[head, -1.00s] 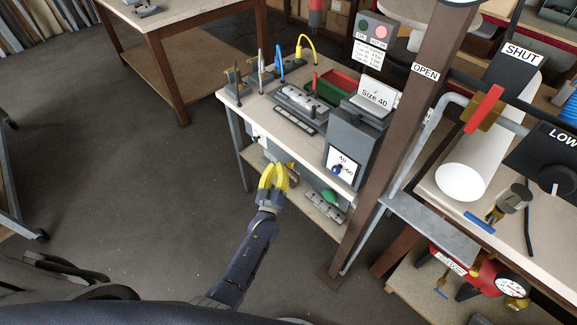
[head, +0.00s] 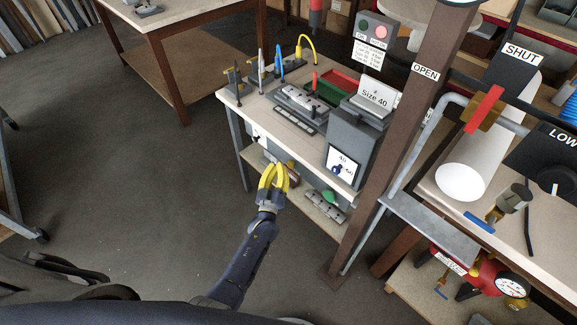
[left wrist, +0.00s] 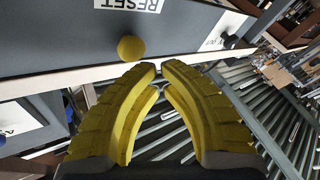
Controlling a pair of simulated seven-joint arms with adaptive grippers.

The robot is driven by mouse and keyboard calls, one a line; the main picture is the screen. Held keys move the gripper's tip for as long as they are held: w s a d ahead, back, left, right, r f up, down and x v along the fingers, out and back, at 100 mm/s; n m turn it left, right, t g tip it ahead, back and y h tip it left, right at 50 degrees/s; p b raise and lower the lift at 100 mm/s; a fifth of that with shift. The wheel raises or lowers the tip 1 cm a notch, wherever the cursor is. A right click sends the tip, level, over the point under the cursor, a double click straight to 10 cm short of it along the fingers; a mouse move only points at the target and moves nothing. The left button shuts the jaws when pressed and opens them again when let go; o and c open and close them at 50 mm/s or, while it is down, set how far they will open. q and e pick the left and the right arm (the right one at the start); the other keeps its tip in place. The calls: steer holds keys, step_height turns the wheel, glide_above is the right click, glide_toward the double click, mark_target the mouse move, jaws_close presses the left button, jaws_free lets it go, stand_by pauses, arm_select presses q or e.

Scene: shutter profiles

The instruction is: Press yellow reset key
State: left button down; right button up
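The yellow reset key (left wrist: 130,48) is a small round knob on a dark grey panel in the left wrist view. An upside-down RESET label (left wrist: 140,4) is above it there. My left gripper (left wrist: 158,68) has its yellow fingertips almost meeting, with nothing seen between them. The tips are just below and right of the key in that view, apart from it. In the head view my left gripper (head: 273,170) is at the front edge of the bench; I cannot make out the key there. My right gripper is not in view.
The bench (head: 307,145) carries a grey Size 40 machine (head: 352,140), a red and green tray (head: 335,88) and several upright tools. A brown post (head: 395,130) stands to the right. The floor left of my left arm is clear.

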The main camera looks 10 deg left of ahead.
arm_select(q)
steer(key=shift+w+d, duration=0.65)
steer(key=shift+w, duration=0.25)
stand_by(1.7)
steer(key=shift+s+a, duration=0.15)
stand_by(0.3)
steer(key=shift+s+a, duration=0.5)
steer(key=shift+s, duration=0.25)
steer(key=shift+s+a, duration=0.7)
steer(key=shift+s, duration=0.35)
steer(key=shift+s+a, duration=0.7)
steer(key=shift+s, duration=0.3)
